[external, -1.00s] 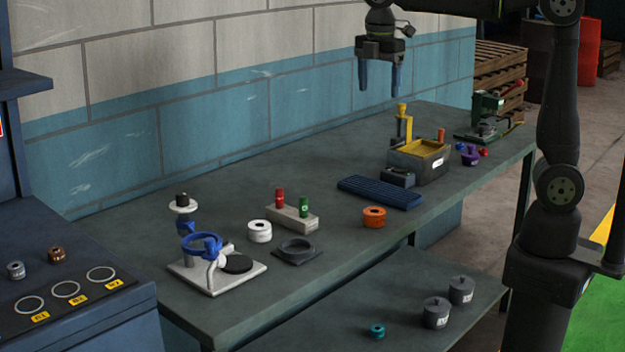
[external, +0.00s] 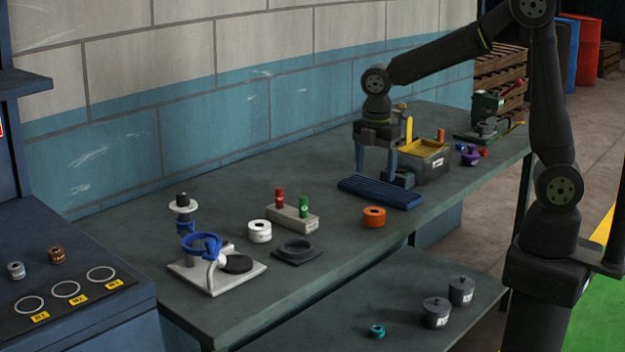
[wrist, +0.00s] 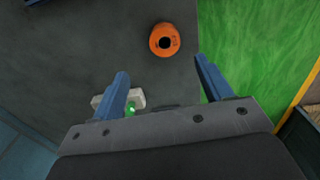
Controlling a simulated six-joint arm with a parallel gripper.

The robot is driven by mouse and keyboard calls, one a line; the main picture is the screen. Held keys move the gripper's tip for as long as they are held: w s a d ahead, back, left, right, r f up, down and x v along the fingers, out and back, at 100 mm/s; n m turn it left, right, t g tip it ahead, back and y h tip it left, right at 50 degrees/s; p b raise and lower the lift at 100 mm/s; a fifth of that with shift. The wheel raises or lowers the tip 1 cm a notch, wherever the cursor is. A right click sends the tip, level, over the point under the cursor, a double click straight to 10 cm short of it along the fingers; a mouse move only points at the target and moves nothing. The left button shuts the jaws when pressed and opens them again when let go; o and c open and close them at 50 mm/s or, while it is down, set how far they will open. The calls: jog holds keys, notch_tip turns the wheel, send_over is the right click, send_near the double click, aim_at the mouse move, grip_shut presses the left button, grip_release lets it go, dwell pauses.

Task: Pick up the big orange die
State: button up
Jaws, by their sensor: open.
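The big orange die (external: 374,217) is a thick ring with a dark central hole. It lies flat on the grey workbench near its front edge, to the right of the dark round holder. In the wrist view the orange die (wrist: 164,40) shows ahead of my fingers, nearly midway between them. My gripper (external: 376,175) is open and empty, pointing down above the bench near the blue ribbed mat, behind the die. In the wrist view my gripper (wrist: 162,84) shows both blue fingers spread apart, with nothing between the tips.
A blue ribbed mat (external: 380,192) and a grey box with a yellow top (external: 424,155) are close to my gripper. Left stand a block with red and green pegs (external: 292,219), a white ring (external: 259,231) and a blue-ringed fixture (external: 202,245). Bench around the die is clear.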

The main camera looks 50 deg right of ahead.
send_over(374, 210)
notch_tip(374, 210, down, 7)
jog(key=shift+a+r, duration=0.1)
jog(key=shift+r, duration=0.05)
jog(key=shift+s+a+f, duration=0.15)
jog(key=shift+s+f, duration=0.05)
jog(key=shift+f, duration=1.15)
jog(key=shift+s+a+f, duration=0.15)
jog(key=shift+f, duration=1.15)
jog(key=shift+c, duration=0.4)
jog(key=c, duration=1.4)
jog(key=shift+r, duration=0.2)
